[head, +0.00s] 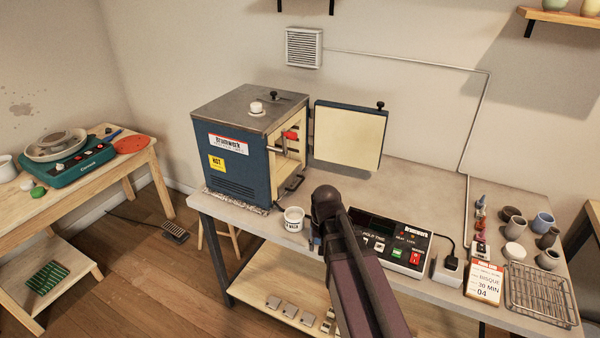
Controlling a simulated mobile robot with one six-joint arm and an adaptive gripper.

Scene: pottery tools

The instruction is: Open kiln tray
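The blue kiln (234,165) stands on the left of the workbench. Its door (347,138) is swung open to the right. In the front opening, a dark handle (294,183) shows low down, at the tray's level. The tray itself is mostly hidden by the side wall, and how far out it sits I cannot tell. A red-ended part (290,134) shows higher in the opening. My dark arm rises from the bottom edge to a joint right of the kiln front. My gripper's fingers do not show; they are hidden or out of frame.
A white tub (293,219) stands in front of the kiln, beside my arm. A control box (391,240) lies right of my arm. Cups (543,222), a wire rack (540,291) and a card (484,280) fill the bench's right end. Bench behind the control box is clear.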

